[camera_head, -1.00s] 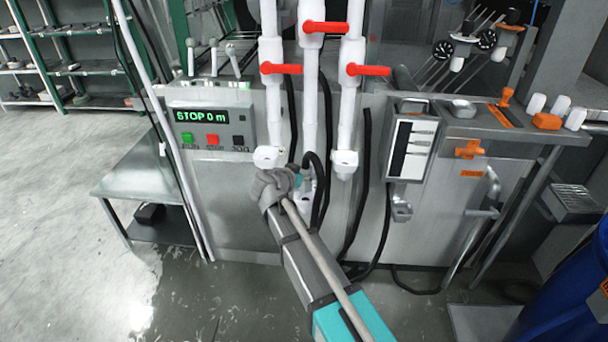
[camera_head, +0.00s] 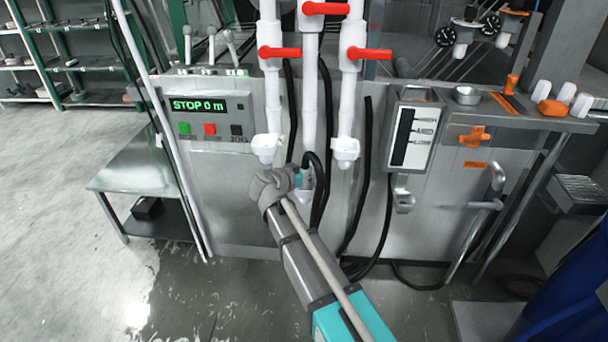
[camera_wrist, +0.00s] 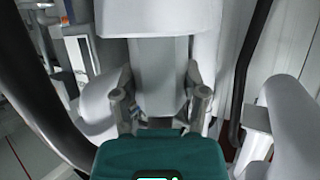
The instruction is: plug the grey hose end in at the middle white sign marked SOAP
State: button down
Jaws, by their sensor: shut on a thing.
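My gripper (camera_head: 283,181) is at the lower ends of the white pipes, in front of the grey machine panel. The middle white pipe (camera_head: 309,110) comes down behind this spot. In the wrist view a teal block (camera_wrist: 160,157) lies at the base of the fingers, with a pale outlet (camera_wrist: 160,80) straight ahead. I cannot tell whether they touch. No sign marked SOAP is readable.
Left pipe (camera_head: 270,120) and right pipe (camera_head: 347,120) flank the middle one, with red valve handles (camera_head: 370,54) above. Black hoses (camera_head: 365,160) hang to the right. A control box (camera_head: 205,115) reads STOP 0 m. A steel table (camera_head: 135,170) stands left; open floor lies nearby.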

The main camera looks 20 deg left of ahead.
dwell(0.3)
jog(key=shift+c, duration=0.3)
grip_release()
jog(key=shift+f, duration=0.1)
jog(key=shift+s, duration=0.15)
